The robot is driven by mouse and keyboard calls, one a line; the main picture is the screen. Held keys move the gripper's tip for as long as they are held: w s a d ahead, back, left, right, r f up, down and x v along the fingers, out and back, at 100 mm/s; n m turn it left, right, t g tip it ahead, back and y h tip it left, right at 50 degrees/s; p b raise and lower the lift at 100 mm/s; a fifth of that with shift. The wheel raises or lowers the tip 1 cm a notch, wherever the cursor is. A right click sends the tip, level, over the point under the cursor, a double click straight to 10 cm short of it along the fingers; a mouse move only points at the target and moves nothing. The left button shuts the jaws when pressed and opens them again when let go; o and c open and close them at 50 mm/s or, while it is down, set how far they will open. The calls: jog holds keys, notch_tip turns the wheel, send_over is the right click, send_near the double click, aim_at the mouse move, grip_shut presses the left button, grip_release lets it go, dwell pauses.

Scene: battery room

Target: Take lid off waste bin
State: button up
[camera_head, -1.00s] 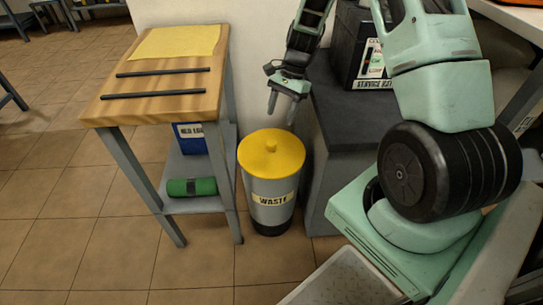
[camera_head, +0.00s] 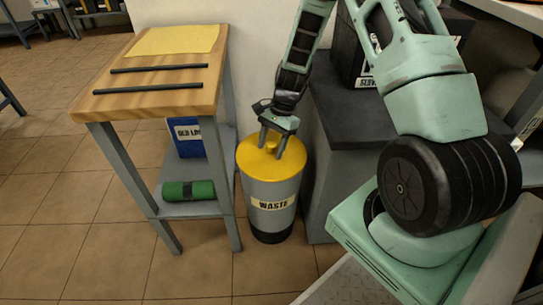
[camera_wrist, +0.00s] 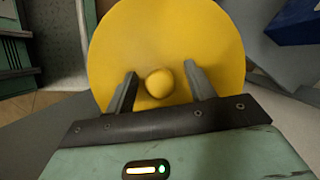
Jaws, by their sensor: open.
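The waste bin (camera_head: 272,190) is a grey cylinder with a black base and a "WASTE" label, upright on the tiled floor. Its yellow lid (camera_head: 250,158) sits on top, with a round yellow knob (camera_wrist: 160,83) at its middle. My gripper (camera_head: 271,153) is open and points down at the lid. In the wrist view its two fingers (camera_wrist: 160,80) stand on either side of the knob, with visible gaps to it. I cannot tell how far the fingertips are above the lid.
A wooden-topped table (camera_head: 160,80) with a yellow cloth and two dark bars stands close left of the bin. A green roll (camera_head: 188,190) and a blue box (camera_head: 187,140) are on its lower shelf. A dark grey cabinet (camera_head: 345,120) stands close right.

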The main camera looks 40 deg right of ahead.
jog(key=shift+r, duration=0.1)
jog(key=c, duration=1.1)
jog(key=shift+r, duration=0.1)
